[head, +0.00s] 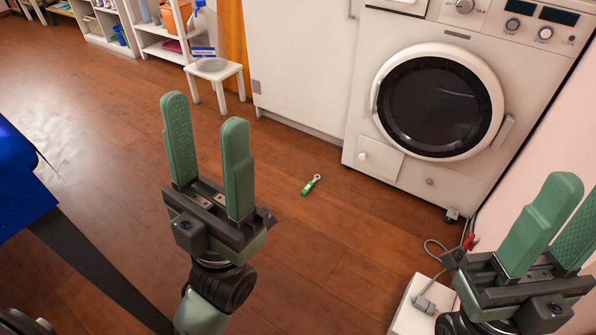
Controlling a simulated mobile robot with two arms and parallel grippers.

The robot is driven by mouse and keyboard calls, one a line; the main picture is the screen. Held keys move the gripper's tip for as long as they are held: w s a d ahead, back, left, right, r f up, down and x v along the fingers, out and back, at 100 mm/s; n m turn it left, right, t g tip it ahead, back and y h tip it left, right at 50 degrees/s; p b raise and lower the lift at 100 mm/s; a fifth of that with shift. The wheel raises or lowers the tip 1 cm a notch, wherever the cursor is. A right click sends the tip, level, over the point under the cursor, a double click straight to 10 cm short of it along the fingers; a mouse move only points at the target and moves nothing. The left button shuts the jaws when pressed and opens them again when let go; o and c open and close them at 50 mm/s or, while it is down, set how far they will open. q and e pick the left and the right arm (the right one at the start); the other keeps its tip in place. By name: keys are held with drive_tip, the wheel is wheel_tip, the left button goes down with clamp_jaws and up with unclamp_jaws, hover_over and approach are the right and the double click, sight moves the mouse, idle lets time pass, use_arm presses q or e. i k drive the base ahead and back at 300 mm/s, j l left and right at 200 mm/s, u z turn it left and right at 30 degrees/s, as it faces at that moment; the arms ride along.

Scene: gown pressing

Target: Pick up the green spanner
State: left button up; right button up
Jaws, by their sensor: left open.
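The green spanner (309,187) lies flat on the wooden floor near the middle of the head view, with its pale ring end pointing up and right. My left gripper (206,137) is open and empty, left of the spanner in the picture and apart from it. My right gripper (568,222) is at the right edge, its two green fingers apart with nothing seen between them. It is well to the right of the spanner.
A white washing machine (360,120) and a white cabinet (296,62) stand behind the spanner. A small white stool (215,70) and shelves (160,44) are at the back left. A white box with a cable (408,312) sits at lower right. Floor around the spanner is clear.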

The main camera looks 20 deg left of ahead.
sight(309, 185)
drive_tip(key=u, duration=0.4)
drive_tip(key=i+j+z, duration=0.15)
drive_tip(key=i, duration=0.4)
drive_tip(key=i+j+z, duration=0.1)
drive_tip(key=i, duration=0.45)
drive_tip(key=i+l+z, duration=0.1)
drive_tip(key=i, duration=0.65)
